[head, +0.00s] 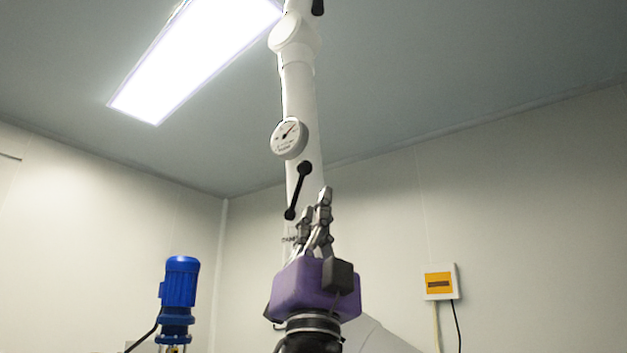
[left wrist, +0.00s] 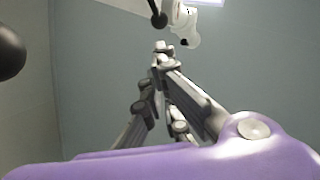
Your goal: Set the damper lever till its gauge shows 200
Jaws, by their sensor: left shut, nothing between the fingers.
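A white vertical pipe (head: 301,95) carries a round white gauge (head: 289,138). Its needle tilts to the upper right, and its numbers are too small to read. Below the gauge is the black damper lever (head: 297,192), a slanted bar with round ends, upper end to the right. My left gripper (head: 317,205), with a purple body, points up just right of the lever's lower end. Its fingers are shut and empty; contact with the lever cannot be told. The left wrist view shows the fingers (left wrist: 160,52) below a black rounded end and white parts. My right gripper is not in view.
A blue motor (head: 179,283) stands at lower left. A yellow-and-white box (head: 440,283) with cables hangs on the right wall. A lit ceiling panel (head: 192,62) is at upper left.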

